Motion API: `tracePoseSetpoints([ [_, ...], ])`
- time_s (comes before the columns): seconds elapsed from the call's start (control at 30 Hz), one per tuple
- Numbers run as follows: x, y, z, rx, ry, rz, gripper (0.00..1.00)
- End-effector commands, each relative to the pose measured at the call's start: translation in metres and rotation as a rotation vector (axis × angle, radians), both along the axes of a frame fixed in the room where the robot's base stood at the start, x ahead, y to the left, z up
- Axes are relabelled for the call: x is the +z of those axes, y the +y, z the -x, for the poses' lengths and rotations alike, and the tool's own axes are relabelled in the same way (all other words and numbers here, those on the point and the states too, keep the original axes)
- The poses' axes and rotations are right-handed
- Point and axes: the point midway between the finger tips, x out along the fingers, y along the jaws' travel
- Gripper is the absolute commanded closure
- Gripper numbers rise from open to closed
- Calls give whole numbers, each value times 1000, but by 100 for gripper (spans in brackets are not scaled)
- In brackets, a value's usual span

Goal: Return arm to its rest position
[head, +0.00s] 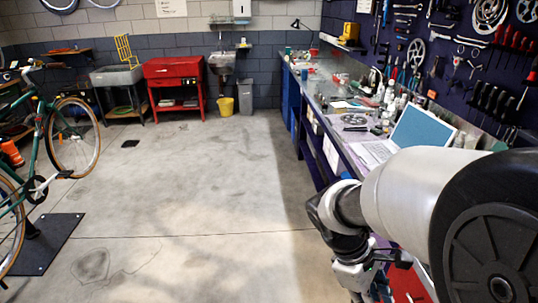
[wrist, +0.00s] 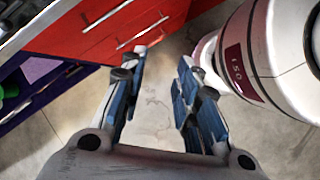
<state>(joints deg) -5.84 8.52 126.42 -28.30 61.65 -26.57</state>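My gripper (wrist: 157,75) is open and empty in the wrist view, its two blue-padded fingers apart with bare concrete floor between them. In the head view my arm reaches down at the lower right, beside the long workbench (head: 342,150). The gripper is partly in sight at the bottom edge there, and its fingertips are hard to make out.
The wrist view shows red drawers (wrist: 85,32) and a purple bench front (wrist: 38,97) close by at upper left. A laptop (head: 412,128) and bottles stand on the workbench. A green bicycle (head: 40,145) stands at left. The middle floor (head: 195,190) is clear.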

Motion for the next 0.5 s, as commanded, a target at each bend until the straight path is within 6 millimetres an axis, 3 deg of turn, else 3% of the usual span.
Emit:
tracePoseSetpoints([
  [0.03, 15, 4, 9, -65, -78, -33, 71],
  [0.2, 50, 24, 38, -298, -309, -162, 71],
  [0.5, 89, 59, 80, -654, -640, -415, 71],
])
